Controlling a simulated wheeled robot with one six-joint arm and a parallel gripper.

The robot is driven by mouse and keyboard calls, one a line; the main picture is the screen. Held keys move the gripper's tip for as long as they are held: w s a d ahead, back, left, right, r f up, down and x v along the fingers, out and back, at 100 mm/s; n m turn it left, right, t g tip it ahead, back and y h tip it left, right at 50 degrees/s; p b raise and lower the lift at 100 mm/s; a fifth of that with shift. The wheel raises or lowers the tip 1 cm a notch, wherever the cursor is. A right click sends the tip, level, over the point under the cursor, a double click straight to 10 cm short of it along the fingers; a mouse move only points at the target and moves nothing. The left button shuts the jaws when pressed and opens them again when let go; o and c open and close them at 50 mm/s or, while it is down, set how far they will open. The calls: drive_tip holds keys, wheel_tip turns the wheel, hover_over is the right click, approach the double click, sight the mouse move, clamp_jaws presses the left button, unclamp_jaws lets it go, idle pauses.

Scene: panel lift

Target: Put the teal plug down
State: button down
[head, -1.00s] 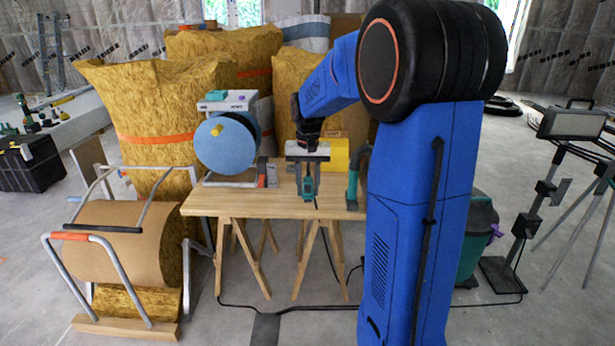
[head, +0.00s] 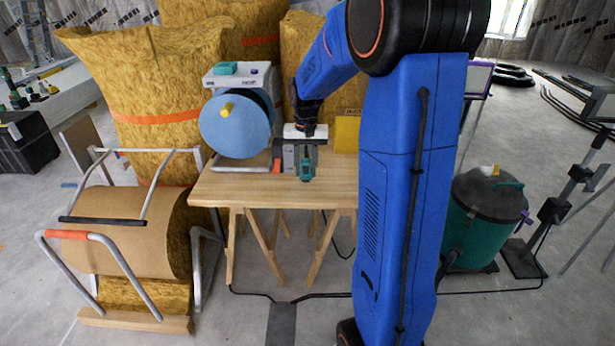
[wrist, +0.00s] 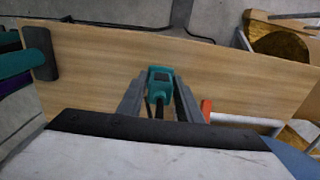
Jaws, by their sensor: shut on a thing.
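The teal plug (head: 306,166) is held between the fingers of my gripper (head: 300,156) over the wooden trestle table (head: 250,189). In the wrist view the teal plug (wrist: 160,78) sits between the two grey fingers of my gripper (wrist: 159,98), with dark prongs or a cord toward the palm. My gripper is shut on it. The wrist view shows bare wooden tabletop (wrist: 100,62) around the plug. I cannot tell whether the plug touches the table.
A blue disc reel (head: 235,124) with a yellow knob stands on the table's left part. A red and grey block (head: 277,160) is close left of my gripper. A teal-and-black bin (head: 480,222) stands on the floor at right. The front tabletop is clear.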

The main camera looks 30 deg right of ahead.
sight(306, 177)
drive_tip(key=shift+f, duration=1.95)
drive_tip(key=shift+f, duration=0.1)
drive_tip(key=c, duration=1.3)
unclamp_jaws()
drive_tip(key=shift+o, duration=0.2)
